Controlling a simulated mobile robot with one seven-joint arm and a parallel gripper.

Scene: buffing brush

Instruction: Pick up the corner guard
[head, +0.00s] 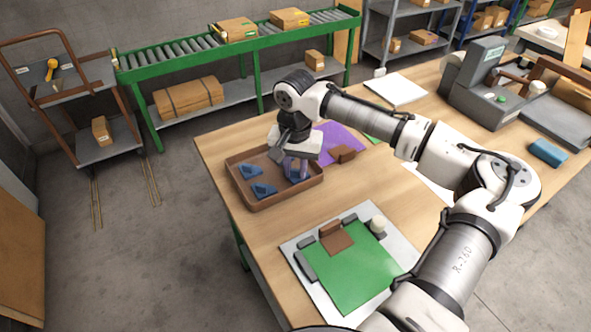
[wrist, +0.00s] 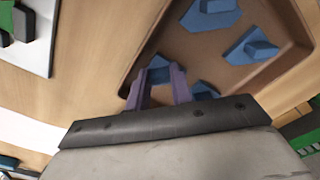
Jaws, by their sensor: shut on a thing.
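The corner guards are small blue angled pieces in a brown tray (head: 262,207). In the head view one corner guard (head: 250,171) lies at the tray's left and another (head: 263,190) near its front. My gripper (head: 296,168) points down over the tray's right side. In the wrist view its purple fingers (wrist: 162,88) are shut on a blue corner guard (wrist: 159,72), partly hidden between them. Other corner guards (wrist: 210,14) (wrist: 251,46) lie apart from it, and one (wrist: 204,91) is close beside the right finger. I cannot tell whether the held one touches the tray.
A purple sheet (head: 338,138) with a brown block (head: 342,154) lies beside the tray. A green mat (head: 352,275) with grey pieces is at the front. A grey machine (head: 478,80) and a blue block (head: 548,152) stand at the right. Bare tabletop lies between tray and mat.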

